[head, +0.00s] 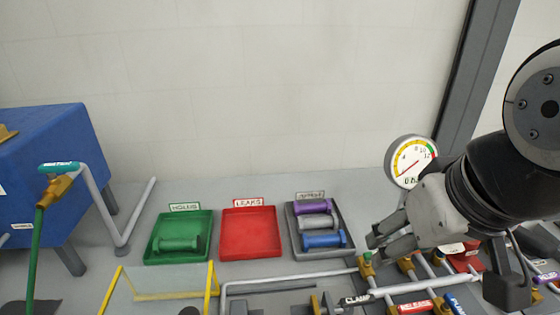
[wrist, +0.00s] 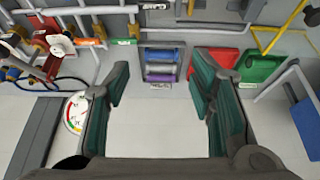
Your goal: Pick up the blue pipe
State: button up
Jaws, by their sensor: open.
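The blue pipe (head: 324,241) is a short piece with wider ends. It lies in the dark grey tray (head: 294,250) at the centre right of the head view, in front of a grey pipe (head: 318,223) and a purple pipe (head: 314,206). In the wrist view the blue pipe (wrist: 160,55) shows beyond my gripper, between the fingers and farther off. My gripper (head: 372,235) is open and empty, to the right of the tray in the head view. Its two green-padded fingers (wrist: 162,90) are spread wide in the wrist view.
A red tray (head: 250,233) stands empty left of the grey tray. A green tray (head: 153,252) holds a green pipe (head: 180,243). A pressure gauge (head: 409,161) stands behind my gripper. Pipes and valves with labels (head: 415,307) crowd the front right. A blue tank (head: 50,165) is at left.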

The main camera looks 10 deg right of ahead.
dwell(0.4)
jog(key=c, duration=0.4)
jog(key=shift+w+a+r+m, duration=0.2)
jog(key=shift+w+m, duration=0.1)
jog(key=shift+w, duration=0.2)
jog(key=shift+c, duration=0.2)
jog(key=m+g+p, duration=0.3)
jog(key=m+p, duration=0.3)
jog(key=m, duration=1.1)
send_over(324, 237)
jog(key=s, duration=0.2)
notch_tip(324, 237, down, 18)
jog(key=f, duration=0.5)
jog(key=w+f, duration=0.1)
jog(key=f, duration=0.2)
jog(key=shift+a+p, duration=0.3)
jog(key=shift+w+d+f+p, duration=0.1)
jog(key=shift+w+f+p, duration=0.1)
jog(key=shift+f, duration=0.65)
jog(key=shift+w+d+f+p, duration=0.1)
jog(key=shift+w+f+p, duration=0.05)
jog(key=shift+f, duration=0.75)
jog(key=shift+w+d+f+p, duration=0.1)
jog(key=shift+w+f+p, duration=0.1)
jog(key=shift+f, duration=0.65)
